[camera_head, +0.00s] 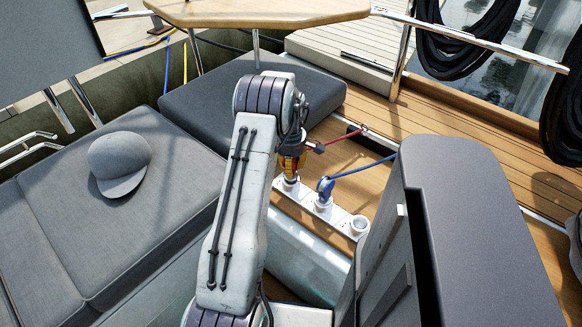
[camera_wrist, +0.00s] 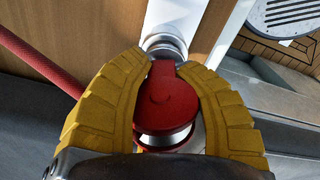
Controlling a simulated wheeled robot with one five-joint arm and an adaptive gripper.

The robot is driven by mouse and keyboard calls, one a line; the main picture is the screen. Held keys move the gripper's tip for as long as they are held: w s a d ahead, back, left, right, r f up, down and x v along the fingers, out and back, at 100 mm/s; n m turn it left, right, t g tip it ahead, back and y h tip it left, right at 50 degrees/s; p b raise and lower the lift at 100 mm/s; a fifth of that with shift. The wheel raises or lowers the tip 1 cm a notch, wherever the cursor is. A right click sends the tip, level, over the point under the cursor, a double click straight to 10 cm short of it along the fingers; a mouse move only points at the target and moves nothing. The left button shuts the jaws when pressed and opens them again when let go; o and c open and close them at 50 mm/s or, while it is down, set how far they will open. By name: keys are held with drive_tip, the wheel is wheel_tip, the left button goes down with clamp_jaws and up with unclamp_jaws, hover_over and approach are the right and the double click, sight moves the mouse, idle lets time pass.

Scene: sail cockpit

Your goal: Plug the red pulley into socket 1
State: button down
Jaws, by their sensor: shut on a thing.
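The red pulley (camera_wrist: 167,104) sits between the two yellow fingers of my gripper (camera_wrist: 165,75), which are shut on it. A shiny metal band shows at its lower end in the wrist view. In the head view my gripper (camera_head: 290,164) is at the far-left socket (camera_head: 287,183) of a white socket strip (camera_head: 305,207), and the pulley is mostly hidden. Whether it is seated or just above the socket cannot be told. A blue pulley (camera_head: 325,187) stands in the middle socket. The right socket (camera_head: 360,225) is empty. The socket numbers cannot be read.
A red rope (camera_head: 343,137) runs up and right from my gripper; a blue rope (camera_head: 365,167) runs right from the blue pulley. Grey cushions (camera_head: 150,215) with a cap (camera_head: 119,163) lie left. A dark grey block (camera_head: 480,235) stands right. A wooden table (camera_head: 260,10) is behind.

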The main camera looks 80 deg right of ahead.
drive_tip(key=shift+f+b, duration=0.5)
drive_tip(key=shift+f, duration=0.25)
drive_tip(key=c, duration=0.8)
unclamp_jaws()
wheel_tip(320, 180, up, 12)
drive_tip(key=shift+a+r, duration=0.1)
drive_tip(key=shift+a, duration=0.05)
idle(0.4)
